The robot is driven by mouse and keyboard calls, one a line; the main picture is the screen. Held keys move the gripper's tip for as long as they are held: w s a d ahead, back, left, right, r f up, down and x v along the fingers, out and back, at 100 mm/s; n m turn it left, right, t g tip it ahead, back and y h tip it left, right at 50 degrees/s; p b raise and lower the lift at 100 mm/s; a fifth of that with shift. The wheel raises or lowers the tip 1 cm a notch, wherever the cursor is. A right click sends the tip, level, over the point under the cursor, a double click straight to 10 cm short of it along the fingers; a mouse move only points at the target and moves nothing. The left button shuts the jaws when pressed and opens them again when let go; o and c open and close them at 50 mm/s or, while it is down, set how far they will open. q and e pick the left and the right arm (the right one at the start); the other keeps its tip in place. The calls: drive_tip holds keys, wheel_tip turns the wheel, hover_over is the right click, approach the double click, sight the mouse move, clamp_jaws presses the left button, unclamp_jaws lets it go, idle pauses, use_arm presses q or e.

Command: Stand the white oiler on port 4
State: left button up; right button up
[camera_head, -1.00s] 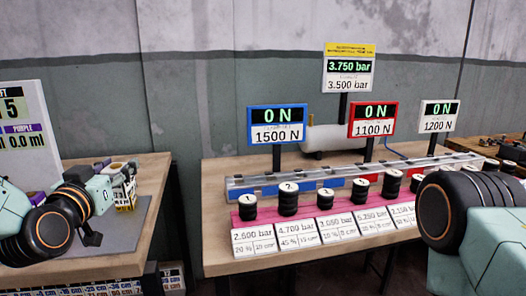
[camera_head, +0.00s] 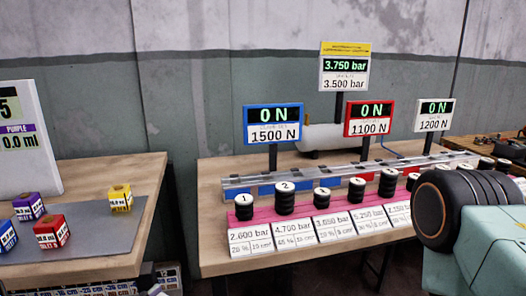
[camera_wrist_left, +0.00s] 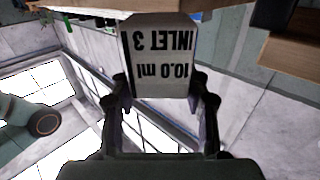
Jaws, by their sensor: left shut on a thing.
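In the left wrist view my left gripper (camera_wrist_left: 160,92) is shut on a white block, the white oiler (camera_wrist_left: 162,60), with a finger on each side. Its face reads "INLET 3" and "10.0 ml" upside down in this view. The left gripper and the white oiler are outside the head view. In the head view several numbered black ribbed stacks stand in a row on a pink strip on the right bench. The stack fourth from the left (camera_head: 356,191) appears to be number 4. My right gripper is not seen; only part of that arm shows at right.
A grey mat (camera_head: 90,241) on the left bench holds purple (camera_head: 28,207), red (camera_head: 52,232), blue (camera_head: 6,237) and yellow (camera_head: 121,199) cubes. A gap separates the benches. A metal rail (camera_head: 300,177) and upright display signs stand behind the stacks.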

use_arm(q)
drive_tip(key=shift+s+f, duration=0.25)
drive_tip(key=shift+f, duration=0.25)
drive_tip(key=d+r+m+g+h, duration=0.7)
drive_tip(key=d+m+g+h, duration=0.15)
drive_tip(key=d, duration=0.35)
drive_tip(key=w+d+f+m+g, duration=0.4)
drive_tip(key=f+g, duration=0.1)
drive_tip(key=g, duration=0.3)
drive_tip(key=shift+h, duration=0.35)
